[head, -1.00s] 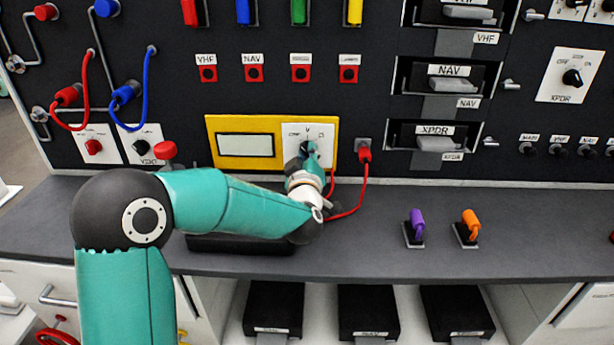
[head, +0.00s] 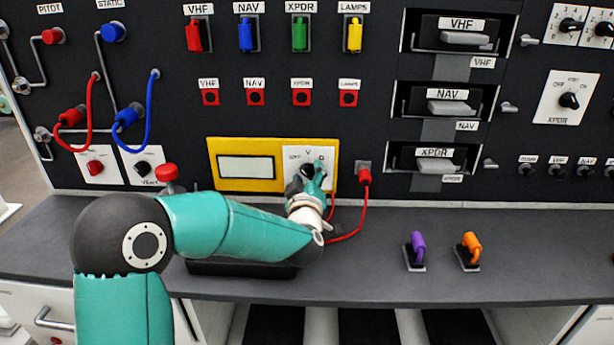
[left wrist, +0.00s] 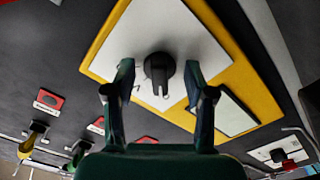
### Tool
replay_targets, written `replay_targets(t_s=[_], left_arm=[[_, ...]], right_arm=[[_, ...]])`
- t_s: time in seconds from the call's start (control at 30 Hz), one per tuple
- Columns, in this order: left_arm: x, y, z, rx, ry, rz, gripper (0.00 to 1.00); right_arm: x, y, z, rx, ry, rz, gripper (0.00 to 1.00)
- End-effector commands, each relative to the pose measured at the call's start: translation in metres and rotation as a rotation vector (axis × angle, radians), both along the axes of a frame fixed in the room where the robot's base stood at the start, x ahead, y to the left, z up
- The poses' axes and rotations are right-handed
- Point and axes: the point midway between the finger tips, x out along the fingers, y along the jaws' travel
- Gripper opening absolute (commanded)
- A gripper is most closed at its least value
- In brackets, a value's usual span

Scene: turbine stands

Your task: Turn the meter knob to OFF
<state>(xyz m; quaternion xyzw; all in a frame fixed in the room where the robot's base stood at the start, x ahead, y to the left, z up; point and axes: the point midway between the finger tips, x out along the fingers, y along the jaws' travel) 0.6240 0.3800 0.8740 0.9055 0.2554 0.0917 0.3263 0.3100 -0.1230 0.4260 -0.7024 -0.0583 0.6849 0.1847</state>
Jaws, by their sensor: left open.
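The yellow meter (head: 224,184) is on the dark panel, with a blank screen at left and a white dial plate (head: 331,160) at right. OFF is lettered at the plate's upper left and V at top middle. The black meter knob (head: 305,172) is partly covered by my left gripper (head: 314,180) in the head view. In the left wrist view the knob (left wrist: 159,72) lies between the two spread fingers of my left gripper (left wrist: 159,78), with gaps on both sides. The knob's ridge points down that picture, towards the red squares. My right gripper is out of view.
A red plug (head: 364,177) with a red cable is right of the meter. A red knob (head: 166,172) sticks out at left. Purple (head: 418,243) and orange (head: 471,244) pieces stand on the grey bench (head: 540,250). The bench middle is otherwise mostly clear.

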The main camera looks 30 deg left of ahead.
Motion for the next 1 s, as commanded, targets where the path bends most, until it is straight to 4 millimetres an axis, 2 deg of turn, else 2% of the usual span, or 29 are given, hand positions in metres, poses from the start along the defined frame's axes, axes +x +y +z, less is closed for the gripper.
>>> replay_targets(t_s=[0.27, 0.8, 1.0], left_arm=[[-0.004, -0.003, 0.0, 0.001, -0.001, -0.002, 0.54], [-0.039, -0.024, 0.0, 0.0, -0.002, -0.002, 0.54], [-0.043, -0.026, 0.0, 0.0, 0.0, 0.0, 0.54]], right_arm=[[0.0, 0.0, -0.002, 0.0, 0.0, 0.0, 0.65], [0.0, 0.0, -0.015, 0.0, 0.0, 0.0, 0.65], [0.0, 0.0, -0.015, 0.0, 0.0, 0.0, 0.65]])
